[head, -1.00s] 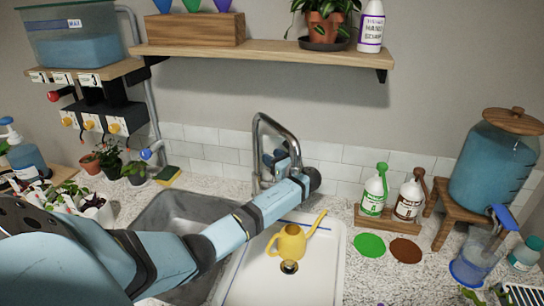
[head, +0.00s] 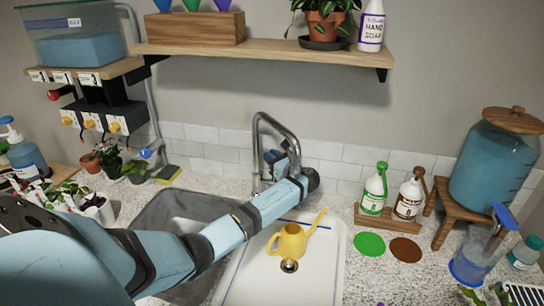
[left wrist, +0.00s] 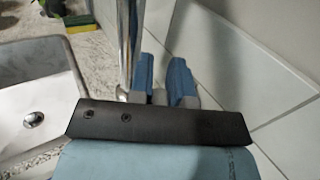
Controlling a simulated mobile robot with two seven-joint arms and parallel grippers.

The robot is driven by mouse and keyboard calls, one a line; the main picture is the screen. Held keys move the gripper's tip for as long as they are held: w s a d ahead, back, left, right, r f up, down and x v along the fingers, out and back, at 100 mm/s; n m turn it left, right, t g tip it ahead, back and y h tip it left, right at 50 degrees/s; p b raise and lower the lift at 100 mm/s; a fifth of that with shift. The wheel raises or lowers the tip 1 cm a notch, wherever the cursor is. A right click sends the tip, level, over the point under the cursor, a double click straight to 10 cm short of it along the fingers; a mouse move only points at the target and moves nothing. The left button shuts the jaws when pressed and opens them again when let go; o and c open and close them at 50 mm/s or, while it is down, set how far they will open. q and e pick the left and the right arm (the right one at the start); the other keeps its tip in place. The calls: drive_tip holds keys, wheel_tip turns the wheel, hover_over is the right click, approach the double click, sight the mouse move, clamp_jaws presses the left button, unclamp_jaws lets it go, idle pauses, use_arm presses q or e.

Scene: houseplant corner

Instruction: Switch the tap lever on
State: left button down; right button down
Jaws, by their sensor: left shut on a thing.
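The chrome tap (head: 257,150) rises behind the sinks, its tall spout arching over. My left arm reaches across the sinks, and my left gripper (head: 272,160) is at the tap's right side, partly behind the spout. In the left wrist view the two blue fingers (left wrist: 163,84) are beside the chrome tap post (left wrist: 129,45). The gripper is shut on the tap lever, which is mostly hidden by the fingers and the wrist; its exact angle cannot be told. No water shows at the spout. My right gripper is not in view.
A yellow watering can (head: 290,242) stands in the white basin (head: 252,285), below my forearm. A steel sink (head: 160,217) is to the left. Two bottles in a wooden caddy (head: 384,222) stand on the right. A wooden shelf (head: 270,58) hangs above the tap.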

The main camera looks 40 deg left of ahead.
use_arm(q)
drive_tip(key=s+d+f+n+g+y+b, duration=0.2)
drive_tip(key=s+d+n+y+b, duration=0.1)
drive_tip(key=s+n, duration=0.3)
drive_tip(key=shift+d+n+y+b, duration=0.2)
drive_tip(key=shift+n+y+b, duration=0.3)
drive_tip(key=shift+n, duration=0.5)
drive_tip(key=shift+s+f, duration=0.1)
drive_tip(key=c, duration=1.1)
unclamp_jaws()
drive_tip(key=b+v, duration=0.2)
drive_tip(key=v, duration=1.2)
drive_tip(key=shift+r, duration=0.2)
